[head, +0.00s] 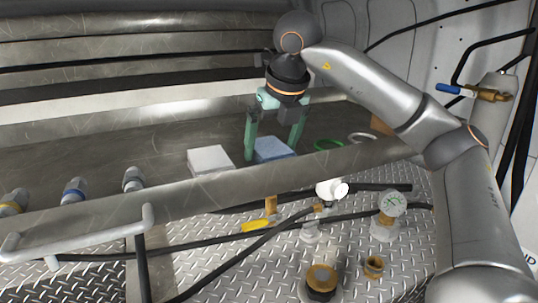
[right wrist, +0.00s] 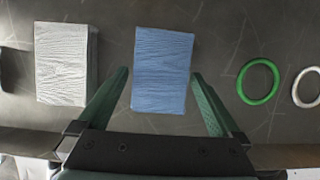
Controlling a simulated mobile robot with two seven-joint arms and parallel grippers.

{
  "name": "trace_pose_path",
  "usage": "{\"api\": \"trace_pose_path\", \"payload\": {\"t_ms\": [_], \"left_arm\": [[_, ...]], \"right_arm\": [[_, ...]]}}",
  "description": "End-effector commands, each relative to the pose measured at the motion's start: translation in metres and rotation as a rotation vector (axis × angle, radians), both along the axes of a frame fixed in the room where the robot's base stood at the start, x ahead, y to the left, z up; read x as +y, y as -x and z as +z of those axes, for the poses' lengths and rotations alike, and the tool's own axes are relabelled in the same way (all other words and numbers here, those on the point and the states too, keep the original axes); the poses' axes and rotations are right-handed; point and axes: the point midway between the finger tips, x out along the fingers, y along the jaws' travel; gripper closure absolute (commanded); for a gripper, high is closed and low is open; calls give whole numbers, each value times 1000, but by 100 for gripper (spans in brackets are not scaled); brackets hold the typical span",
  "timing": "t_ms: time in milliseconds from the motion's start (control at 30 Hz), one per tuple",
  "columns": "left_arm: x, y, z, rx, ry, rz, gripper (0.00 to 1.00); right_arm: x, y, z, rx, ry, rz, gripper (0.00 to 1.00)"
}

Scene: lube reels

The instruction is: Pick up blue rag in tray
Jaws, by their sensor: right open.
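The blue rag (head: 272,149) is a folded block lying on the floor of the grey metal tray (head: 345,160). It also shows in the right wrist view (right wrist: 162,68), between and ahead of the fingertips. My right gripper (head: 272,150) is open, pointing down, with one green finger on each side of the rag. In the right wrist view its fingers (right wrist: 160,73) are spread wider than the rag, and nothing is held. I cannot tell how far the fingertips are above the tray floor. My left gripper is not in view.
A white rag (head: 209,160) lies left of the blue one. A green ring (head: 328,145) and a white ring (head: 362,138) lie to the right. The tray's raised front lip (head: 300,180) runs before them.

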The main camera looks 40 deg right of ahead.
Motion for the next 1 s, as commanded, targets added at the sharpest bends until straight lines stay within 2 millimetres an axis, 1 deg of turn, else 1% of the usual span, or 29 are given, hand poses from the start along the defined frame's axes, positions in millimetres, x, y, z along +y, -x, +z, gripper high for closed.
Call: {"api": "trace_pose_path", "payload": {"t_ms": [233, 867, 1000], "left_arm": [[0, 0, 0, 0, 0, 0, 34], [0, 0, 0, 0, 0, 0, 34], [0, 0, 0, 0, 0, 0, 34]], "right_arm": [[0, 0, 0, 0, 0, 0, 1], [0, 0, 0, 0, 0, 0, 72], [0, 0, 0, 0, 0, 0, 73]]}}
